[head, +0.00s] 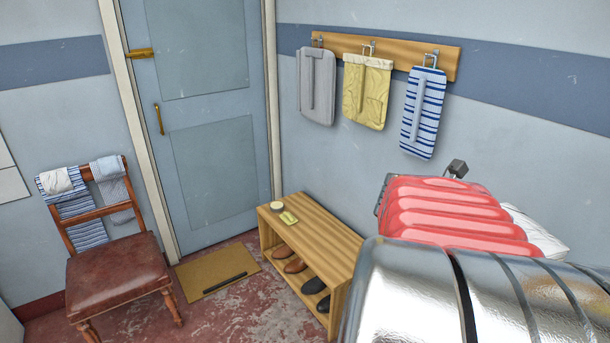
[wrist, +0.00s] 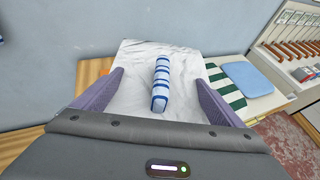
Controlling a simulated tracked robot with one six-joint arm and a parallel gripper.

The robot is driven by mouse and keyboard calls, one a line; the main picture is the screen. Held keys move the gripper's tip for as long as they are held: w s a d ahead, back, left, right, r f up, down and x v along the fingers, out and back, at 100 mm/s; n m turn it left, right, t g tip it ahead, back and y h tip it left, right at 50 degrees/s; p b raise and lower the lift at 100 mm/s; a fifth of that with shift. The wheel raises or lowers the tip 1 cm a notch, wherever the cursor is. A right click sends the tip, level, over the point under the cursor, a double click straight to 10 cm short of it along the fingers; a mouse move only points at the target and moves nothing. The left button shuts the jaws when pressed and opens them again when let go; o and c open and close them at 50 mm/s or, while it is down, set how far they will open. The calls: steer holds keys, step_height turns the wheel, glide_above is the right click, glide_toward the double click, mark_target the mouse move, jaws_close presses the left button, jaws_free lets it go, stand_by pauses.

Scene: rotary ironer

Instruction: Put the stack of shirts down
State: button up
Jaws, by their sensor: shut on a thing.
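In the wrist view, my gripper (wrist: 160,77) has its two purple fingers on either side of a white folded cloth stack (wrist: 133,95), shut on it. A blue-and-white striped roll or fold (wrist: 161,84) lies lengthwise on top of the white cloth, between the fingers. The stack's underside is hidden, so I cannot tell whether it touches the surface below. In the head view, a piece of white cloth (head: 537,230) shows behind my arm, probably the same stack. My arm hides most of it and the gripper fingers.
The wrist view shows a wooden surface (wrist: 92,72) beside the stack, and at right a green-striped cloth (wrist: 227,90), a blue folded item (wrist: 247,77) and a rack (wrist: 292,45). The head view shows a shoe bench (head: 322,231), a chair (head: 115,268), and hanging cloths (head: 367,95).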

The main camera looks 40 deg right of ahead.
steer(key=o, duration=1.8)
steer(key=shift+v, duration=6)
steer(key=shift+a, duration=0.1)
steer(key=w+a+f+m+t+y, duration=0.3)
steer(key=w+a+f+m+t, duration=0.1)
steer(key=a, duration=0.8)
steer(key=w+a+f+m+t+y, duration=0.4)
steer(key=w+a, duration=0.1)
steer(key=a, duration=0.8)
steer(key=w+a+f+m+t+y, duration=0.3)
steer(key=w+a+f+m+y, duration=0.1)
steer(key=a, duration=0.9)
steer(key=shift+w+a+t, duration=0.2)
steer(key=shift+w+t, duration=0.2)
steer(key=shift+w, duration=0.1)
